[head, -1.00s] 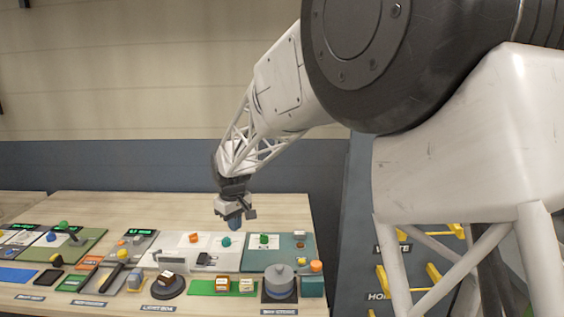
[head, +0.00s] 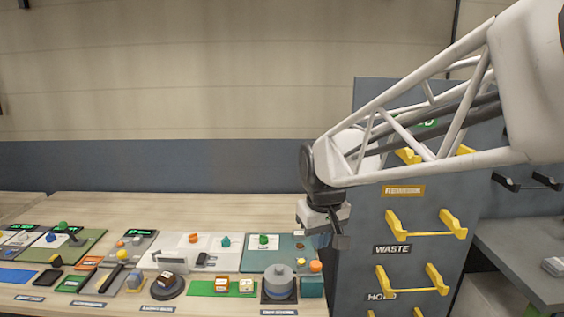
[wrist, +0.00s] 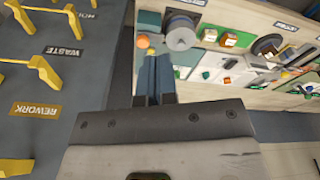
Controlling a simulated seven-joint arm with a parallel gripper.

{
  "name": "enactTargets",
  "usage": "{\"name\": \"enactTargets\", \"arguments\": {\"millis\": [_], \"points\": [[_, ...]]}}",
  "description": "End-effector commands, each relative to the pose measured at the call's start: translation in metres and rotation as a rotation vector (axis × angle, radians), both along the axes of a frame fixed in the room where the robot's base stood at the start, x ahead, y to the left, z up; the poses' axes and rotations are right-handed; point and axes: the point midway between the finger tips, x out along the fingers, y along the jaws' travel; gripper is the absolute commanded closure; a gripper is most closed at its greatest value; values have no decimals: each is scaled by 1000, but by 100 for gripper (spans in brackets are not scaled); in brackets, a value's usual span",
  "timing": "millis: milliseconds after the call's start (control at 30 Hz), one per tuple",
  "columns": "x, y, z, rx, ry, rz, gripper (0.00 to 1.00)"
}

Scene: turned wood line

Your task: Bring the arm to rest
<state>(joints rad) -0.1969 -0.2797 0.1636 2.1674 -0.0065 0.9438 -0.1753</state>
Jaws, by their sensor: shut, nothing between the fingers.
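My gripper (head: 336,240) hangs at the right end of the wooden table (head: 200,205), in front of the dark rack panel (head: 370,200). It is shut and empty. My arm reaches in from the upper right in the head view.
The rack has yellow hooks (head: 425,225) and signs reading REWORK, WASTE and HOLD. A grey pot (head: 278,280), a teal block (head: 312,287) and a green mat (head: 210,288) stand on the table's right part. The table's back strip is bare. A grey bench (head: 530,265) stands at right.

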Motion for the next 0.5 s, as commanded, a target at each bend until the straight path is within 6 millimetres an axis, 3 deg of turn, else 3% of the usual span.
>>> {"name": "enactTargets", "arguments": {"millis": [200,500], "points": [[-54,-36,3,10,-22,-99,100],[-127,-73,-5,24,-50,-232,100]]}}
